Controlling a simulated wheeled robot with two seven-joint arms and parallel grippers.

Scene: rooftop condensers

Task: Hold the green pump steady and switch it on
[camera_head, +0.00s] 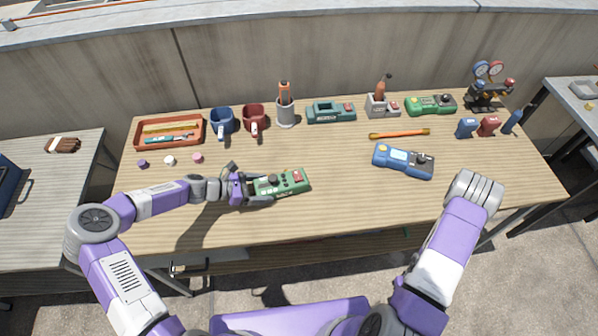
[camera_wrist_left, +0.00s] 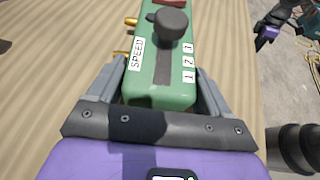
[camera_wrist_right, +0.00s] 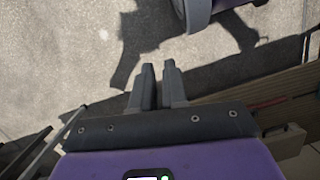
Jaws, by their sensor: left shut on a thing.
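The green pump (camera_head: 288,182) lies on the near part of the wooden table, left of the middle. My left gripper (camera_head: 254,188) is shut on its left end. In the left wrist view the pump (camera_wrist_left: 160,85) sits between the two fingers, with a black speed knob (camera_wrist_left: 170,24) and a slot on its top face. A red switch (camera_head: 298,176) is at the pump's free right end; its setting is too small to tell. My right gripper (camera_wrist_right: 158,68) is empty, its fingers nearly together, over the floor by the table edge. Its fingers are hidden in the head view.
A blue meter (camera_head: 403,161) lies right of the pump, with an orange-handled tool (camera_head: 400,134) behind it. Mugs, a tray (camera_head: 137,136), another green device (camera_head: 431,104) and a gauge set (camera_head: 487,88) line the back. The table between pump and blue meter is clear.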

